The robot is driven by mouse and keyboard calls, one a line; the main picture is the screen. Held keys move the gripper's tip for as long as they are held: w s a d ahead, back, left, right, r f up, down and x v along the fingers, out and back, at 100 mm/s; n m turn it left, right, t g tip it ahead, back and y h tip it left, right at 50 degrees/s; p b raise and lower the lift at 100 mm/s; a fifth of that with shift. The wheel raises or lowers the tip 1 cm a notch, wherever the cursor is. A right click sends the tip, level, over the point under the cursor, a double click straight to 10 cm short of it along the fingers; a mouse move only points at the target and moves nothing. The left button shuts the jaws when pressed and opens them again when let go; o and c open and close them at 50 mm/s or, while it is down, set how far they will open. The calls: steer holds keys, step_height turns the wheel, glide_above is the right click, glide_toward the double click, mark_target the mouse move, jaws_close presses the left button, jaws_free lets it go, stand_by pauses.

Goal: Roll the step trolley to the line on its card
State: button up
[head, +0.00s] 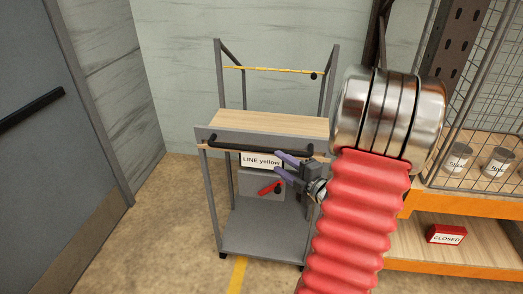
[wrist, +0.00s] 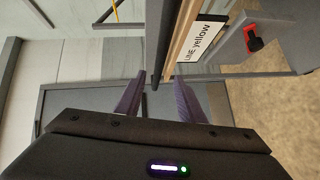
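The step trolley (head: 265,243) stands upright in the middle of the head view, with grey posts, a wooden top and a low deck. Its black push bar (head: 235,146) crosses the front and shows as a dark bar in the wrist view (wrist: 164,45). Its card (head: 262,160) reads "LINE yellow", also legible in the wrist view (wrist: 201,40). A yellow line (head: 237,273) shows on the floor at the trolley's front. My gripper (head: 280,163) is open, its purple fingers close to the bar; contact is unclear.
A grey door (head: 60,110) with a black bar is at left. At right, an orange-edged shelf rack (head: 455,271) holds cans (head: 457,158) behind mesh and a red "CLOSED" box (head: 446,234). Floor is clear left of the trolley.

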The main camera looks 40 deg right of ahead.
mark_target(263, 152)
steer(key=w, duration=0.4)
steer(key=w+d+f, duration=0.1)
steer(key=w, duration=0.7)
steer(key=shift+d+f, duration=0.2)
steer(key=shift+f, duration=0.15)
steer(key=shift+c, duration=0.5)
steer(key=shift+s, duration=0.1)
jaws_close()
steer(key=shift+d, duration=0.15)
steer(key=shift+f, duration=0.1)
